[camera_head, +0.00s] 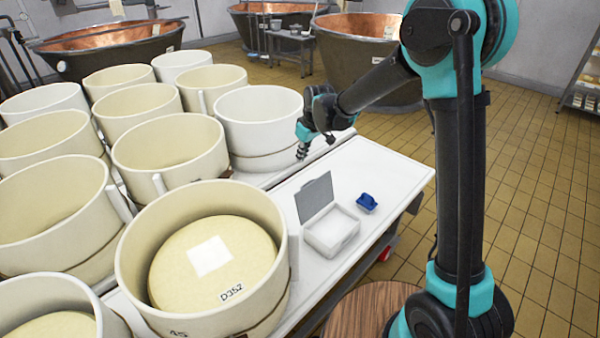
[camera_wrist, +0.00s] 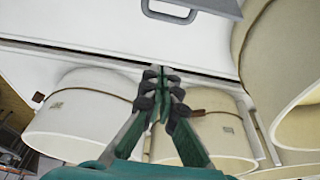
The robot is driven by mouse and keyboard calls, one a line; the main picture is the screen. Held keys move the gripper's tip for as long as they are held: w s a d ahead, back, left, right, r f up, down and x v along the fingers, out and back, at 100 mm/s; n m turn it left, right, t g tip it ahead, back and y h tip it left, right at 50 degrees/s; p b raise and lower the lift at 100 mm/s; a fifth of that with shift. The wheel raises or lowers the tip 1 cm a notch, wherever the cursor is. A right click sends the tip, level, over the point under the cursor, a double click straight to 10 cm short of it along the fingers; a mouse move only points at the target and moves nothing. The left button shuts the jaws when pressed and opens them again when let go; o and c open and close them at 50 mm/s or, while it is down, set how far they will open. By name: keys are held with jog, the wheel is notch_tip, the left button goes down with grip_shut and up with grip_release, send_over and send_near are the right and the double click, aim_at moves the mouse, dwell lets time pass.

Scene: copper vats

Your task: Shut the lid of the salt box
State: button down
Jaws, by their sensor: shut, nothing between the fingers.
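The salt box (camera_head: 332,232) is a small white box on the white table, near its right-hand part. Its grey lid (camera_head: 314,197) stands open, raised upright along the box's far left side. White contents fill the box. My gripper (camera_head: 301,155) hangs fingers down above the table, beyond the lid and apart from it. In the wrist view the fingers (camera_wrist: 160,72) are together with nothing between them. A grey edge and a grey loop show at the top of that view; I cannot tell for sure what they belong to.
A blue object (camera_head: 366,203) lies on the table right of the box. A cream mould holding a labelled cheese (camera_head: 213,280) stands close left of the box. Several more moulds (camera_head: 168,150) fill the left. The table (camera_head: 385,170) is bare beyond the blue object.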

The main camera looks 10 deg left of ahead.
aim_at(312, 195)
jog(key=x, duration=1)
jog(key=shift+s+d+r, duration=0.1)
jog(key=shift+s+d, duration=0.45)
jog(key=shift+d, duration=0.35)
jog(key=shift+s+d+r, duration=0.15)
jog(key=shift+s+d, duration=0.4)
jog(key=shift+d, duration=0.3)
jog(key=shift+d, duration=0.15)
